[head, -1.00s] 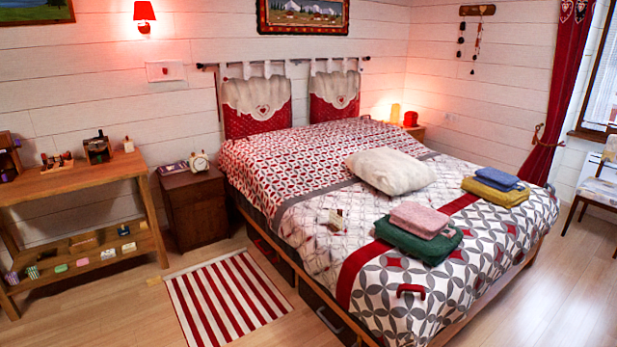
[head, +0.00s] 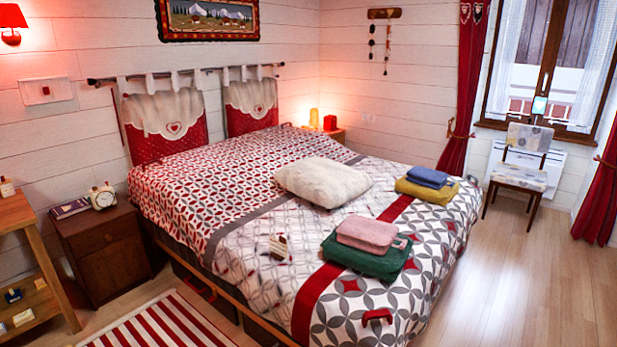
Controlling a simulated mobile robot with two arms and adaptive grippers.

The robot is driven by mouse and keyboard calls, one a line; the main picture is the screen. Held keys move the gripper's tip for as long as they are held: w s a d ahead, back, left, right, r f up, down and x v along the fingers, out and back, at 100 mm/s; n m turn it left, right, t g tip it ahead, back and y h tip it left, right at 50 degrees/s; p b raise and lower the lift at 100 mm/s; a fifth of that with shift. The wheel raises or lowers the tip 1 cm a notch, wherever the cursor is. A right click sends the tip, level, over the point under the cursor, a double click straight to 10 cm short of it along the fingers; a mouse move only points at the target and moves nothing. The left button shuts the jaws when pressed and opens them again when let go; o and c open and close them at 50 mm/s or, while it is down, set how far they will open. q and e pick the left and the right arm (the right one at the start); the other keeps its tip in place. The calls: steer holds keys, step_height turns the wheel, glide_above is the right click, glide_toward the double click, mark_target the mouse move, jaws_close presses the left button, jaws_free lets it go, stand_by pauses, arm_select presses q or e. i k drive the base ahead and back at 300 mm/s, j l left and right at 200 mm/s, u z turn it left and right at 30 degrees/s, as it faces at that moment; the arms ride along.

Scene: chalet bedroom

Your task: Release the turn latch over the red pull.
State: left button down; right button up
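A red pull-like handle (head: 377,316) shows at the front foot corner of the bed, against the patterned bedspread. Another thin reddish handle (head: 199,291) shows on a dark drawer front (head: 186,273) under the bed's left side. I cannot make out a turn latch over either one; they are small and the drawer fronts are dark. Neither of my grippers is in view.
The bed (head: 252,322) fills the middle, with folded towels (head: 368,232) and a cushion (head: 322,182) on it. A nightstand (head: 112,262) and striped rug (head: 150,326) lie left. Open floor (head: 520,290) is at right, with a chair (head: 520,165) by the window.

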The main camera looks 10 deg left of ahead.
mark_target(214, 298)
steer(key=i+j, duration=0.2)
steer(key=j, duration=0.15)
steer(key=i+j+z, duration=0.1)
steer(key=j, duration=0.3)
steer(key=i+j, duration=0.25)
steer(key=i+j+z, duration=0.15)
steer(key=j, duration=0.35)
steer(key=i+j, duration=0.2)
steer(key=j, duration=0.2)
steer(key=i+j+z, duration=0.1)
steer(key=j, duration=0.3)
steer(key=i+j, duration=0.2)
steer(key=j, duration=0.2)
steer(key=i+j, duration=0.15)
steer(key=j, duration=0.2)
steer(key=i+j, duration=0.1)
steer(key=j, duration=0.25)
steer(key=i+j, duration=0.15)
steer(key=j, duration=0.2)
steer(key=i+j, duration=0.1)
steer(key=j, duration=0.25)
steer(key=z, duration=0.05)
